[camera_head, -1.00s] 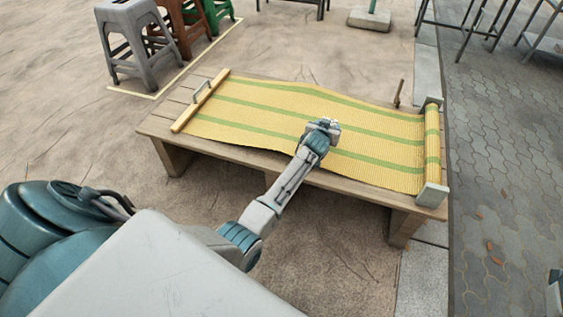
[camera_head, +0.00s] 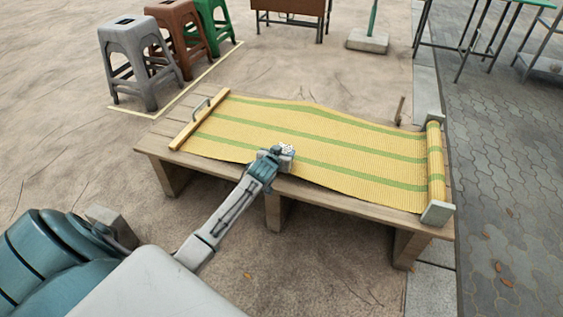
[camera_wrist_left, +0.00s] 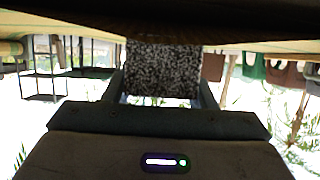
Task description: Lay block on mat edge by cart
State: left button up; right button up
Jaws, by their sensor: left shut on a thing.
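A yellow mat with green stripes (camera_head: 330,150) lies over a low wooden platform (camera_head: 160,146), with its right end rolled up. My left gripper (camera_head: 281,155) is shut on a grey speckled block (camera_head: 287,149) at the mat's near edge, left of the middle. In the left wrist view the block (camera_wrist_left: 162,70) sits between the two fingers of the gripper (camera_wrist_left: 162,92). Whether the block touches the mat cannot be told. Two other grey blocks stand at the ends of the roll, one near (camera_head: 437,213) and one far (camera_head: 434,112). My right gripper is out of view.
A wooden bar (camera_head: 199,121) with a metal handle lies along the mat's left end. A short brown stick (camera_head: 400,111) stands behind the mat. Grey (camera_head: 138,55), brown and green stools stand back left. A brown box-like stand (camera_head: 291,12), possibly the cart, is at the back.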

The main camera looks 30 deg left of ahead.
pick_arm(q)
notch_tip(320, 180, down, 3)
jog(key=shift+f+b, duration=0.2)
jog(key=shift+b, duration=0.95)
jog(key=o, duration=1.3)
jog(key=shift+s+f, duration=0.1)
